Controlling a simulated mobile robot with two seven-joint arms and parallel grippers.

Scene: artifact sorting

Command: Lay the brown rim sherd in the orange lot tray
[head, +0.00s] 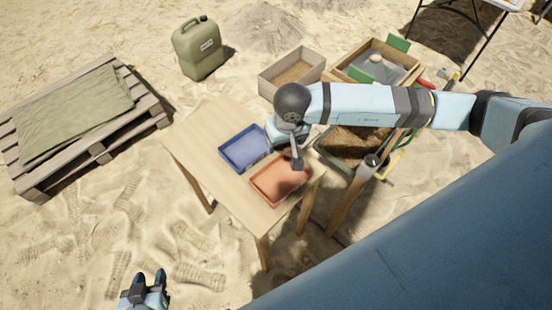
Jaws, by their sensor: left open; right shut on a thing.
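The orange lot tray (262,194) lies on the near right part of the light wooden table, beside the blue tray (229,160). My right gripper (297,165) points down over the far right part of the orange tray. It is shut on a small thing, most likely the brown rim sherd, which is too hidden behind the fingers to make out. I cannot tell whether it touches the tray floor. A dark shadow falls inside the orange tray. My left gripper (148,280) is open and empty, low over the sand at the bottom left.
The wooden table (205,128) is bare around the trays on its left. A pallet with a green cloth (75,108), a jerrycan (199,49), an empty box (290,73) and a wooden-framed box (375,62) stand around it.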

